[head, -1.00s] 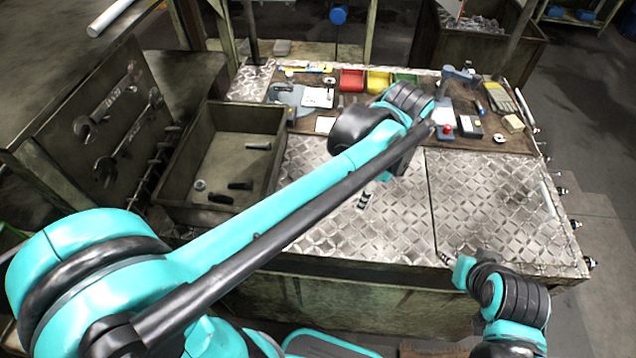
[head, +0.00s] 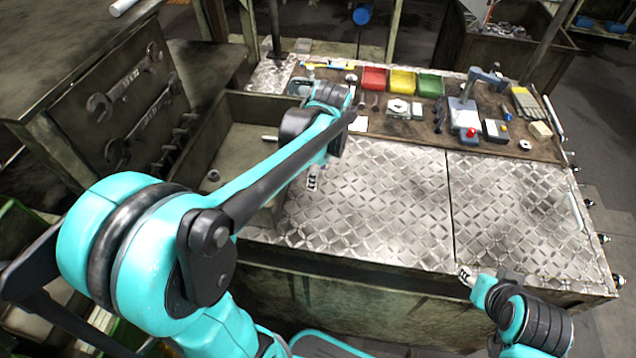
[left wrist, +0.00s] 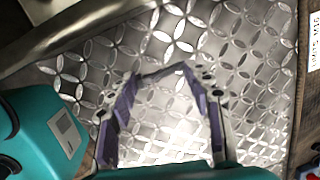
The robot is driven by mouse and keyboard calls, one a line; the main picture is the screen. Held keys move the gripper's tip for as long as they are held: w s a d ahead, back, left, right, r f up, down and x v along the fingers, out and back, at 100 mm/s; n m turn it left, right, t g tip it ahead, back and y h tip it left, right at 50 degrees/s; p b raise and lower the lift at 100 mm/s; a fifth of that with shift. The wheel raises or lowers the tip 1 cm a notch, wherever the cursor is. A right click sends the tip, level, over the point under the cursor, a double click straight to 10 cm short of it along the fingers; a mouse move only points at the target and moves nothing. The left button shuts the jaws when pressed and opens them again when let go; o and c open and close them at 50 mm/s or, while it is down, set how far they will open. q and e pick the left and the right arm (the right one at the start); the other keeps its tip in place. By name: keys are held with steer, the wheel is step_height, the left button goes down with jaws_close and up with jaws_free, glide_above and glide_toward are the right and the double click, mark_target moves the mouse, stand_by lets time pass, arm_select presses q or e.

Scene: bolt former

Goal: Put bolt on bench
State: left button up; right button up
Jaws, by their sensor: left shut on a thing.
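My left gripper (head: 313,180) hangs over the left part of the bench's patterned metal top (head: 385,205), under my left forearm. In the left wrist view its purple-padded fingers (left wrist: 163,88) are shut on a short grey piece (left wrist: 163,70), seemingly the bolt, spanning the fingertips above the metal. Its ends are hidden by the fingers. A bolt (head: 270,138) and a small nut-like piece (head: 213,175) lie in the bin left of the bench. My forearm hides part of the bin. My right gripper (head: 466,275) is at the bench's front edge; its jaws are too small to read.
Red (head: 373,79), yellow (head: 402,82) and green (head: 430,85) trays stand at the bench's back. A device with a red button (head: 470,132) and small tools lie on the back strip. The middle and right of the metal top are clear.

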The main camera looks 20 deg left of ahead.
arm_select(q)
steer(key=shift+f+b, duration=0.7)
steer(key=shift+f, duration=1.15)
steer(key=shift+f, duration=0.1)
steer(key=o, duration=1.1)
step_height(320, 180, up, 11)
steer(key=d+p, duration=0.2)
steer(key=p, duration=0.2)
steer(key=s+d+f+n+t, duration=0.1)
steer(key=s+n+t, duration=0.1)
steer(key=s+n, duration=0.2)
steer(key=s+d+f+n+t+h, duration=0.1)
steer(key=s+n+t, duration=0.1)
steer(key=s+n, duration=0.2)
steer(key=s+d+f+n+t, duration=0.1)
steer(key=s+n, duration=0.3)
steer(key=n, duration=0.5)
steer(key=shift+d+f+t+h, duration=0.1)
steer(key=shift+d+t+h, duration=0.2)
steer(key=shift+d+t, duration=0.35)
